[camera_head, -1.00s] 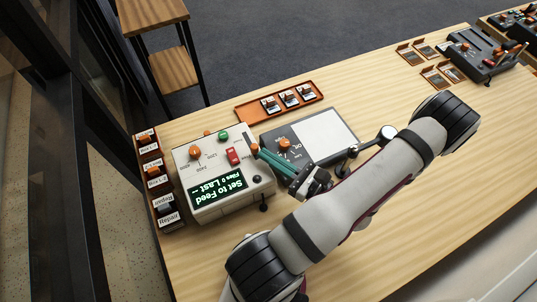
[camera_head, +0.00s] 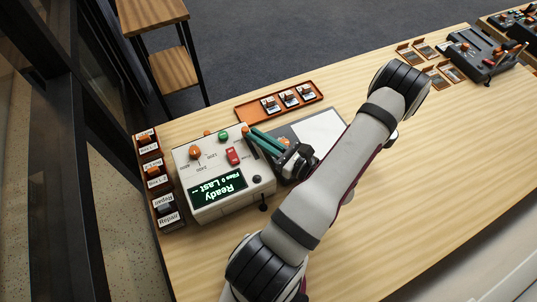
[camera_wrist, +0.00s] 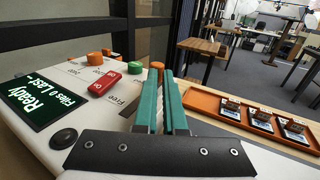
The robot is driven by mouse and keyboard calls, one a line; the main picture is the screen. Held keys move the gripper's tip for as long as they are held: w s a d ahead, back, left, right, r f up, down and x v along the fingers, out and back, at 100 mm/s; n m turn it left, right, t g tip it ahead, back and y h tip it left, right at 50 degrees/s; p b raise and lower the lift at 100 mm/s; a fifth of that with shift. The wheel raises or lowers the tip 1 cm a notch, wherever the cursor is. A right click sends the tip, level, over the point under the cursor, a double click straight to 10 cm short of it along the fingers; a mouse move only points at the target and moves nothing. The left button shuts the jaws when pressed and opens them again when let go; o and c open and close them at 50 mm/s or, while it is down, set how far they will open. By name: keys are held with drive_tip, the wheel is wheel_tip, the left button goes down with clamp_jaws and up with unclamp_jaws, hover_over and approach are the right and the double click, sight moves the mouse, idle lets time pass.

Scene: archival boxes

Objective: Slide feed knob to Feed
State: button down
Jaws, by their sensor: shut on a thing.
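The pale machine (camera_head: 224,200) stands at the left of the table, and its display (camera_head: 218,186) reads "Ready", "Files 0 Last --". The orange feed knob (camera_wrist: 157,65) shows at the tips of my green fingers in the wrist view, at the machine's edge beside the tray. My gripper (camera_head: 248,132) is shut on this knob, its fingers reaching across the machine's right side. The word "Free" (camera_wrist: 127,103) is printed nearer the wrist camera. The fingers partly hide the knob and its slot.
An orange dial (camera_head: 195,152), green button (camera_head: 223,136) and red switch (camera_head: 233,156) are close on the panel. An orange tray (camera_head: 240,117) with small labelled holders lies behind.

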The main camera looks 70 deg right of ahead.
drive_tip(key=shift+w, duration=0.15)
drive_tip(key=v, duration=1.4)
drive_tip(key=shift+r, duration=0.1)
drive_tip(key=w+r+n+y, duration=0.1)
drive_tip(key=w+n+y, duration=0.1)
drive_tip(key=w+a+r+n+y, duration=0.1)
drive_tip(key=w+n+y, duration=0.1)
drive_tip(key=w+y, duration=0.1)
drive_tip(key=w+a+r+n+g+y, duration=0.1)
drive_tip(key=w+n+y, duration=0.1)
drive_tip(key=y, duration=0.1)
drive_tip(key=shift+w+a+r, duration=0.15)
drive_tip(key=shift+w+r, duration=0.1)
drive_tip(key=shift+r, duration=0.1)
drive_tip(key=w+a+r+n+g+y, duration=0.4)
drive_tip(key=w+a+n+g+y, duration=0.3)
drive_tip(key=w+a+n, duration=0.15)
drive_tip(key=s+a+r+n+g+h, duration=0.1)
drive_tip(key=a+r+n+g+h, duration=0.1)
drive_tip(key=a+n, duration=0.7)
drive_tip(key=s+a+r+n+g+h, duration=0.1)
drive_tip(key=a+r+n+g+h, duration=0.2)
drive_tip(key=a+n+g+h, duration=0.2)
drive_tip(key=a+n+g, duration=0.2)
drive_tip(key=a+n, duration=0.2)
drive_tip(key=n, duration=0.1)
drive_tip(key=shift+s+r+h, duration=0.25)
drive_tip(key=shift+r+h, duration=0.05)
